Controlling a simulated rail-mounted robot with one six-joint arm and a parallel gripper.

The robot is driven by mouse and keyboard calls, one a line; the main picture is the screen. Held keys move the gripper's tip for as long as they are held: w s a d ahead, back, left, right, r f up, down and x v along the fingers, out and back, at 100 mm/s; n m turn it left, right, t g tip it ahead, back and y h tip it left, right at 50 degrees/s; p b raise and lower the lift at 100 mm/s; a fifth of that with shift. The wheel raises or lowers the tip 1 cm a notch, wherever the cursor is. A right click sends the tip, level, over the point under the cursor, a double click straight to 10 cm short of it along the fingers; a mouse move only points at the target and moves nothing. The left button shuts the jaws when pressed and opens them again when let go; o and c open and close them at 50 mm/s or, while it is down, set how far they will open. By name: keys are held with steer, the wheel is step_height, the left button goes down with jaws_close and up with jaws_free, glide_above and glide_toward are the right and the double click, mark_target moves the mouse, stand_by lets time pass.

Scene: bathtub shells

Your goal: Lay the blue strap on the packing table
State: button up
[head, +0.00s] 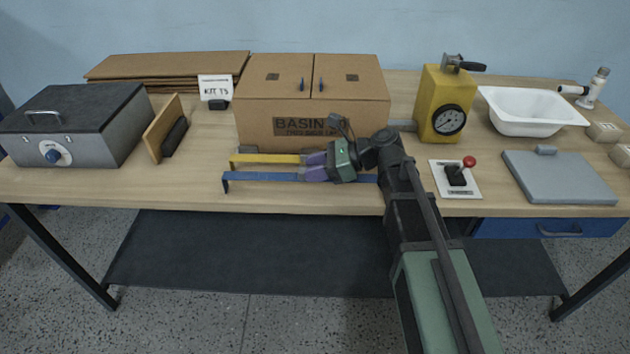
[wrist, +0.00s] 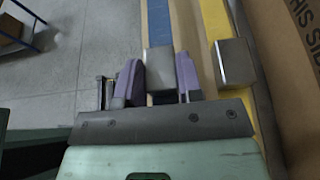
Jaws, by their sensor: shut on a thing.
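The blue strap (head: 262,177) is a long flat bar with a downturned left end, in front of the cardboard box in the head view. It also shows in the wrist view (wrist: 158,20), with a grey block between my purple fingers. My gripper (head: 315,168) is shut on the blue strap; its fingers (wrist: 158,72) stand on both sides of that block. Part of the strap is hidden by my gripper and arm. I cannot tell whether the strap touches the packing table (head: 120,186) or hangs just above it.
A yellow strap (head: 268,158) with a grey block (wrist: 234,62) lies close beside the blue one. Behind stands the cardboard box (head: 290,105). A lever switch (head: 456,180) and a yellow gauge unit (head: 443,100) are to the right. The table's front left is clear.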

steer(key=shift+p, duration=0.3)
steer(key=shift+f, duration=0.3)
steer(key=o, duration=0.9)
steer(key=shift+r, duration=0.15)
steer(key=shift+o, duration=0.2)
steer(key=shift+r, duration=0.3)
steer(key=p+v, duration=0.4)
steer(key=v, duration=0.7)
steer(key=shift+d+p, duration=0.15)
steer(key=shift+p, duration=0.15)
steer(key=shift+d, duration=0.35)
